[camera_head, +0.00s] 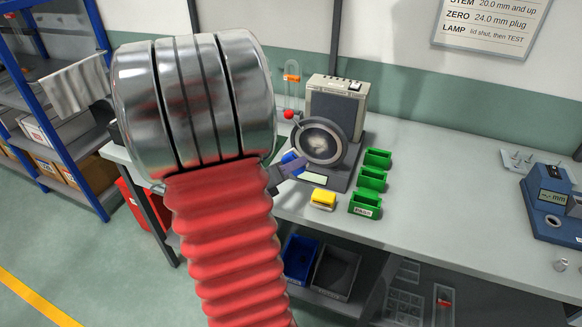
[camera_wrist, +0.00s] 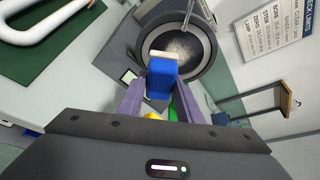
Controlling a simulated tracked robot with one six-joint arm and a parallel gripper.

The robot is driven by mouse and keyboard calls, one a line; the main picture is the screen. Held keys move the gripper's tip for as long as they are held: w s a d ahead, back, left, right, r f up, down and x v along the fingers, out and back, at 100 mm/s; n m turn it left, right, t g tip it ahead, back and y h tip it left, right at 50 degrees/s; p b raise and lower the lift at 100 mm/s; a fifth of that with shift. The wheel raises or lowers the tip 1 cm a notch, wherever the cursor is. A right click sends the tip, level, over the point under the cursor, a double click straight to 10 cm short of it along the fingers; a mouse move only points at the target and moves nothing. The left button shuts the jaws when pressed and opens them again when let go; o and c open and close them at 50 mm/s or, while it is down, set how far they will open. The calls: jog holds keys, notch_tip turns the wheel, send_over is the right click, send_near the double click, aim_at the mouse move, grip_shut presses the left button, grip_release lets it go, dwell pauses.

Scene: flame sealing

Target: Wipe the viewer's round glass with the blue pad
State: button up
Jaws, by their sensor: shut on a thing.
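The viewer (camera_head: 338,103) is a beige and dark grey unit on the bench, and its round glass (camera_head: 319,144) in a dark ring faces front. The glass also shows in the wrist view (camera_wrist: 186,48), grey and cloudy-looking. My gripper (camera_head: 287,166) is at the lower left of the glass. In the wrist view its purple fingers (camera_wrist: 160,92) are shut on the blue pad (camera_wrist: 162,76), which has a pale strip at its far end. The pad overlaps the ring's lower edge there; I cannot tell whether it touches the glass.
Several green bins (camera_head: 372,178) stand right of the viewer, and a yellow block (camera_head: 323,198) lies in front. A clear tube with an orange band (camera_head: 291,78) stands behind left. A blue gauge (camera_head: 552,203) is at far right. The bench between is mostly clear.

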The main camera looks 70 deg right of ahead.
jog(key=shift+s+d, duration=0.15)
jog(key=shift+d, duration=1.3)
jog(key=shift+s+d, duration=0.15)
jog(key=shift+d, duration=1.25)
jog(key=shift+s+d, duration=0.1)
jog(key=shift+d, duration=0.85)
jog(key=shift+s, duration=0.1)
jog(key=shift+s+a, duration=0.15)
jog(key=shift+s, duration=0.75)
jog(key=shift+s+a, duration=0.15)
jog(key=shift+s, duration=0.7)
jog(key=shift+s, duration=0.1)
jog(key=shift+s, duration=1.8)
jog(key=shift+a, duration=0.1)
jog(key=shift+w, duration=0.1)
